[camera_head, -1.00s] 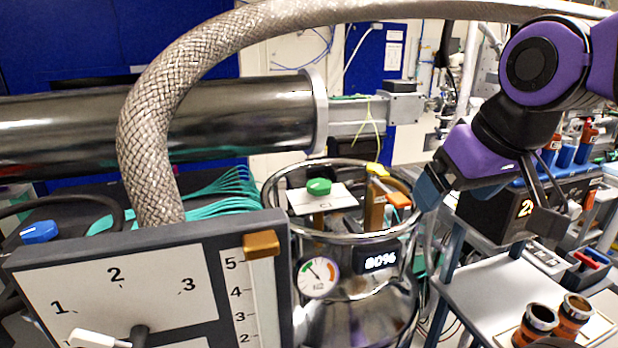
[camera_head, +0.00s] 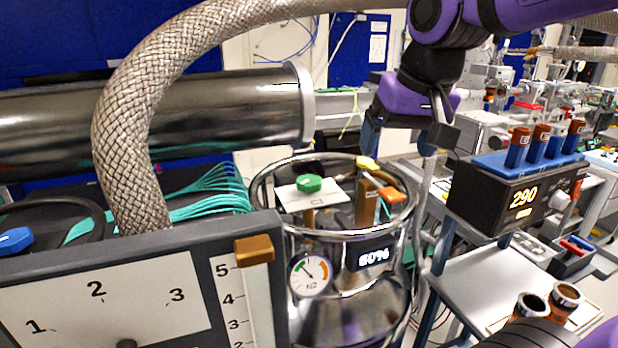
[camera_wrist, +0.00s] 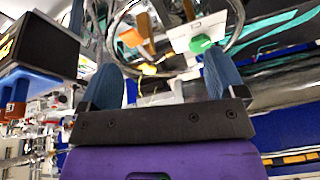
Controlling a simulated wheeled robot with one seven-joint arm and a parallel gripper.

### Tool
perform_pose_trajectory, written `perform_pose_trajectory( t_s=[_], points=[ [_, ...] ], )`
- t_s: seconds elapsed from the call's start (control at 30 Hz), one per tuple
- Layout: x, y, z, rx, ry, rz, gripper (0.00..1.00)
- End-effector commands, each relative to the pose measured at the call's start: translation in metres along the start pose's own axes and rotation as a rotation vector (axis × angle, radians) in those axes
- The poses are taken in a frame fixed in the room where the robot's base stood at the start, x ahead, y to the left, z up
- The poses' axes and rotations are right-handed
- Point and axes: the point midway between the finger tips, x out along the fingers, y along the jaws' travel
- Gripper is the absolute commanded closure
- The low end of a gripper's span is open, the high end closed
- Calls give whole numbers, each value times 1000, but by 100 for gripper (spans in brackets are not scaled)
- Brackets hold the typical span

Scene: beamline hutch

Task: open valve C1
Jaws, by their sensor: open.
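Valve C1 has a green knob (camera_head: 308,184) over a white plate (camera_head: 290,203) on top of a metal vessel (camera_head: 335,322); the label "C1" reads in the earlier head view. In the wrist view the green knob (camera_wrist: 200,43) shows near the fingertip at right. My gripper (camera_head: 405,138) is open and empty, above and to the right of the knob in the head view. In the wrist view its blue fingers (camera_wrist: 160,62) stand apart, with a yellow knob (camera_wrist: 148,70) seen between them. Part of the fingers is hidden in the head view.
A metal ring (camera_head: 260,190) surrounds the vessel top. An orange handle (camera_head: 390,196) sits right of the green knob. A braided hose (camera_head: 130,140) arches at left. A panel (camera_head: 110,300) stands in front. A box reading 290 (camera_head: 490,205) is at right.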

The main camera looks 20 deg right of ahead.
Motion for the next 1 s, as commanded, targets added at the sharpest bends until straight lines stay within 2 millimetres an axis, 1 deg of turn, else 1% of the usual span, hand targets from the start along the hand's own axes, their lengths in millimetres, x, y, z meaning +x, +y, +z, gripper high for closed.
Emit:
perform_pose_trajectory(
  t_s=[0.03,0.1,0.27,0.4,0.6,0.7,0.8,1.0],
  points=[
    [4,-5,-12,25,-23,4,11],
    [8,-13,-30,75,-52,11,11],
    [25,-32,-71,195,-120,36,11],
    [46,-50,-105,299,-177,67,11],
    [82,-76,-147,438,-247,120,11],
    [98,-86,-161,491,-271,142,11],
    [109,-92,-170,528,-286,159,11],
    [121,-96,-174,553,-296,172,11]
  ],
)
